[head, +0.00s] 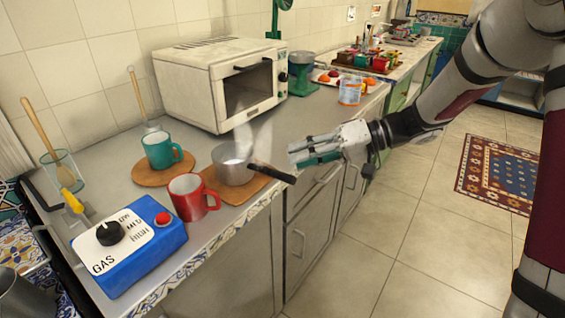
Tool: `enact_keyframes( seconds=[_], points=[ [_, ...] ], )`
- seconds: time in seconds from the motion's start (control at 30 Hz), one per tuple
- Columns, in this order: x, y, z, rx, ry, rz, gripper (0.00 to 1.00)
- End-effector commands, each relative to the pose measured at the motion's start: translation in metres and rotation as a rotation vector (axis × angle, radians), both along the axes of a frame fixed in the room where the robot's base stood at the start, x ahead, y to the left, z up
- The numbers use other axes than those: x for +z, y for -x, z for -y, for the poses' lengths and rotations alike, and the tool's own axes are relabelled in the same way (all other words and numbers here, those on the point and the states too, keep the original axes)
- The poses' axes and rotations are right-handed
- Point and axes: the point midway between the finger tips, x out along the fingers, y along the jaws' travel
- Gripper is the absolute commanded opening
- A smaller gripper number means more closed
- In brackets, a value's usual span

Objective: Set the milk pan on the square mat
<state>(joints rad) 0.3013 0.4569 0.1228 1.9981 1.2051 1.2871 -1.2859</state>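The milk pan (231,172) is a small grey metal pot with a dark handle (272,173) pointing right, past the counter's front edge. It appears to rest upright on the square brown mat (243,192), with pale liquid inside and steam above it. The mat's front and right parts show; the pan hides much of the rest. My gripper (296,154) is just right of the pan, near the handle's end in the picture. It appears apart from the handle and holds nothing that I can see. The gap between its fingers is not clear.
A red mug (187,199) stands close left of the pan. A teal mug (158,149) stands on a round mat (143,177) behind. A blue gas control box (127,248) is front left. A white toaster oven (215,85) stands behind. Counter right of the pan is clear.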

Motion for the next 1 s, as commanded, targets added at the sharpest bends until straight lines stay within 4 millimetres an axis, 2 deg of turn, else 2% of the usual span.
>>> enact_keyframes(
  seconds=[0.1, 0.2, 0.47, 0.57, 0.67, 0.8, 1.0],
  points=[
    [0.006, 0.001, 0.014, -0.001, 0.001, 0.001, 0.35],
    [0.009, 0.002, 0.02, 0.0, 0.0, 0.001, 0.35],
    [0.01, 0.004, 0.022, 0.004, 0.004, -0.001, 0.35],
    [0.016, 0.015, 0.018, 0.019, 0.032, -0.017, 0.35],
    [0.027, 0.043, 0.013, 0.051, 0.105, -0.055, 0.35],
    [0.043, 0.101, 0.009, 0.088, 0.266, -0.132, 0.35],
    [0.054, 0.182, 0.022, 0.071, 0.523, -0.219, 0.35]
  ],
)
